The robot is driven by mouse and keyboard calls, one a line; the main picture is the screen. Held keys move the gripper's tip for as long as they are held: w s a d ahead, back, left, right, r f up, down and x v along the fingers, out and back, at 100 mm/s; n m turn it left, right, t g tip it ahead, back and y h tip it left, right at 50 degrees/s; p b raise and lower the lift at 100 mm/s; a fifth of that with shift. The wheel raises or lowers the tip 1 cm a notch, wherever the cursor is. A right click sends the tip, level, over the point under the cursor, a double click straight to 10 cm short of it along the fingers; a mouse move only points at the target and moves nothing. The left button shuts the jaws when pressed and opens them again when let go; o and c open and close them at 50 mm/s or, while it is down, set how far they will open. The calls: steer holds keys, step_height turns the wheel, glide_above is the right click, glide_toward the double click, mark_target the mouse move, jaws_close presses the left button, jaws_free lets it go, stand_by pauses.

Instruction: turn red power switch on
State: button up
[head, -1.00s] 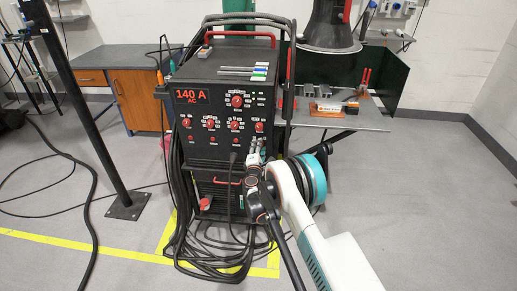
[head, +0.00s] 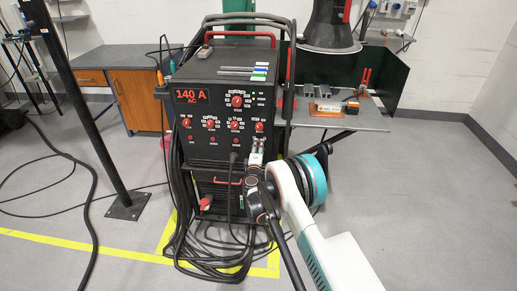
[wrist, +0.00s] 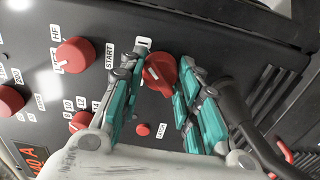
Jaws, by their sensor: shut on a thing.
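The red power switch (wrist: 158,74) is a round red knob with a raised grip bar at the lower right of the black machine's front panel. In the wrist view it sits between the fingertips of my gripper (wrist: 160,78), which is shut on it, one teal-and-grey finger on each side. White labels are beside it, partly covered by a finger. In the head view my gripper (head: 257,143) is at the panel's right side, just below the row of red knobs, and hides the switch there. I cannot read the switch's exact position.
The machine (head: 215,165) shows a lit "140 A AC" display (head: 192,97). Other red knobs (wrist: 75,55) and a small red button (wrist: 143,129) are close to my fingers. A thick black cable (wrist: 245,125) passes near the right finger. Cables lie on the floor.

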steer(key=o, duration=1.1)
steer(key=s, duration=1.2)
steer(key=shift+a, duration=0.2)
